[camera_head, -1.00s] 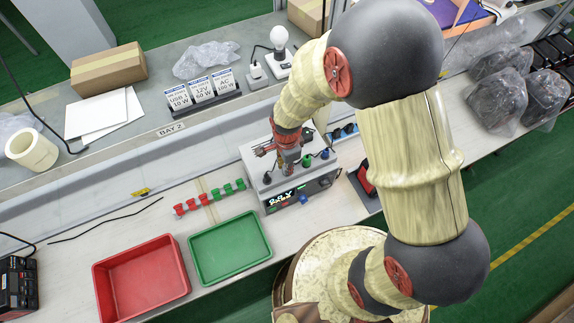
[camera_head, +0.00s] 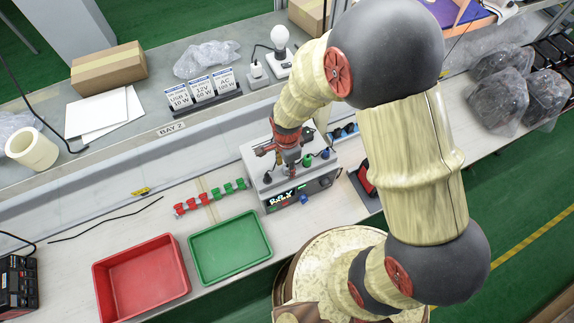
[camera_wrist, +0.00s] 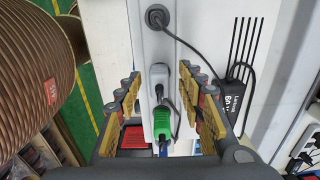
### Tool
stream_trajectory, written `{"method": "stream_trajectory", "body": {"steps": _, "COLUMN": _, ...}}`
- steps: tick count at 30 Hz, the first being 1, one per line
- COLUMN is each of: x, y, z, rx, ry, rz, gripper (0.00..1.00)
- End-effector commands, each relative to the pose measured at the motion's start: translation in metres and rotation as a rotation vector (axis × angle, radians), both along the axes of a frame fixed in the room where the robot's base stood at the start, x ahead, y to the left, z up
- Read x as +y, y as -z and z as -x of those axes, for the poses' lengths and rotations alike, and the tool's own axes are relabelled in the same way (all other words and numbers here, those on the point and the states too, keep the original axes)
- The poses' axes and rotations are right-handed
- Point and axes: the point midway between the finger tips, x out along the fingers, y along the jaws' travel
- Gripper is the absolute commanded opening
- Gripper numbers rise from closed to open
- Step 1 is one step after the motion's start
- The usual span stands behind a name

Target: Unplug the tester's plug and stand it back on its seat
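The tester (camera_head: 318,185) is a grey box with a lit display on the bench; its pale top also shows in the wrist view (camera_wrist: 176,30). My gripper (camera_head: 284,165) is over the tester top, pointing down. In the wrist view my gripper (camera_wrist: 165,105) is open, with a finger on each side and a gap between them. A green plug-like piece (camera_wrist: 162,124) with a dark cable lies in that gap, beside a grey piece (camera_wrist: 187,72). I see no finger touching either. A cable runs from a round black fitting (camera_wrist: 156,17). Whether the plug is seated is unclear.
A red tray (camera_head: 140,312) and a green tray (camera_head: 232,281) lie left of the tester. Several red and green pieces (camera_head: 211,197) stand in a row nearby. Upright label cards (camera_head: 202,90) and a bulb (camera_head: 279,37) stand on the shelf behind.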

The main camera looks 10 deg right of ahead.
Motion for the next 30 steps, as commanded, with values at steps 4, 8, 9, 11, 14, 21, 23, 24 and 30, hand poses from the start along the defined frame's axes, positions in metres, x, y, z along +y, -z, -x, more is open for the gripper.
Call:
{"method": "stream_trajectory", "body": {"steps": 4, "x": 0.000, "y": -0.003, "z": -0.001, "rx": -0.002, "ry": 0.000, "rz": -0.001, "gripper": 0.39}}
{"method": "stream_trajectory", "body": {"steps": 8, "x": 0.000, "y": -0.018, "z": -0.001, "rx": -0.004, "ry": 0.000, "rz": -0.001, "gripper": 0.39}}
{"method": "stream_trajectory", "body": {"steps": 9, "x": 0.001, "y": -0.025, "z": -0.002, "rx": -0.006, "ry": 0.000, "rz": -0.002, "gripper": 0.39}}
{"method": "stream_trajectory", "body": {"steps": 11, "x": 0.001, "y": -0.037, "z": -0.002, "rx": -0.006, "ry": 0.000, "rz": -0.002, "gripper": 0.39}}
{"method": "stream_trajectory", "body": {"steps": 14, "x": 0.001, "y": -0.058, "z": -0.002, "rx": -0.006, "ry": 0.000, "rz": -0.002, "gripper": 0.39}}
{"method": "stream_trajectory", "body": {"steps": 21, "x": 0.001, "y": -0.101, "z": -0.001, "rx": -0.003, "ry": 0.000, "rz": -0.001, "gripper": 0.39}}
{"method": "stream_trajectory", "body": {"steps": 23, "x": 0.001, "y": -0.108, "z": -0.001, "rx": -0.003, "ry": 0.000, "rz": -0.001, "gripper": 0.39}}
{"method": "stream_trajectory", "body": {"steps": 24, "x": 0.001, "y": -0.112, "z": -0.001, "rx": -0.002, "ry": 0.000, "rz": -0.001, "gripper": 0.39}}
{"method": "stream_trajectory", "body": {"steps": 30, "x": 0.000, "y": -0.120, "z": 0.000, "rx": 0.001, "ry": 0.000, "rz": 0.000, "gripper": 0.39}}
